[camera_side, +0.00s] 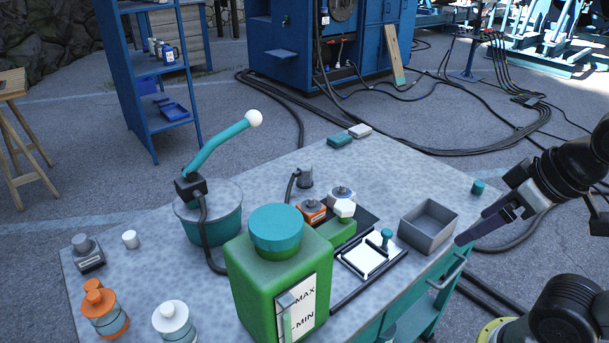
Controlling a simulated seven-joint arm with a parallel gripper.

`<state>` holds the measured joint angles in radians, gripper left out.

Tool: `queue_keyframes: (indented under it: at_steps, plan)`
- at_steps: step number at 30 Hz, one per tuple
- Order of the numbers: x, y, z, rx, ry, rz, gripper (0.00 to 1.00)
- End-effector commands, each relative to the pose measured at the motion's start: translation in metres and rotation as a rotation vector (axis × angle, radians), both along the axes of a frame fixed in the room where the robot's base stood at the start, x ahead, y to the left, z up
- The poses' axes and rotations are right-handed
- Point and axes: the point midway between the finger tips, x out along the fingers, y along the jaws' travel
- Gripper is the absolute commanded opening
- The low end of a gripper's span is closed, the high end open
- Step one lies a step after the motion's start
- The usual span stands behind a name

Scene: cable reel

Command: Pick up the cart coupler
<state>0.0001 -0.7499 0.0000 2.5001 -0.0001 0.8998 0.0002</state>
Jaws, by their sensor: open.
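I cannot tell for sure which thing is the cart coupler. Small fittings stand mid-table: a grey cylindrical fitting (305,178) with a black cable, an orange block with a grey top (311,210), a white block with a grey knob (341,194), and a green block with a white knob (342,228). A grey block with a round top (88,254) is at the far left. My gripper (462,239) is open at the table's right edge, beside the grey open box (428,225) and apart from these fittings. Its fingers show edge-on.
A large green canister (255,275) stands tall at the front. A teal pot (208,225) holds a bent teal arm. A white panel with a teal knob (370,255) lies left of the box. Orange (105,310) and white (173,322) bottles stand front left.

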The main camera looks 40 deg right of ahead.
Motion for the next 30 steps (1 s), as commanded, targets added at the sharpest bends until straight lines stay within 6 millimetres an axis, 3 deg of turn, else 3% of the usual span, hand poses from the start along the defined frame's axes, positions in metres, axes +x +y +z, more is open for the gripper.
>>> queue_keyframes:
  at_steps: [1, 3, 4, 13, 17, 23, 30]
  plan:
    - [0.000, 0.000, 0.000, 0.000, 0.000, 0.000, 1.00]
    - [0.000, 0.000, 0.000, 0.000, 0.000, 0.000, 0.87]
    - [0.000, 0.000, 0.000, 0.000, 0.000, 0.000, 0.86]
    - [0.000, 0.000, 0.000, -0.004, -0.001, 0.010, 0.86]
    - [0.014, 0.001, 0.026, -0.009, -0.067, 0.023, 0.86]
    - [0.071, 0.001, 0.085, -0.016, -0.139, 0.042, 0.86]
    - [0.164, -0.003, 0.131, -0.024, -0.163, 0.049, 0.86]
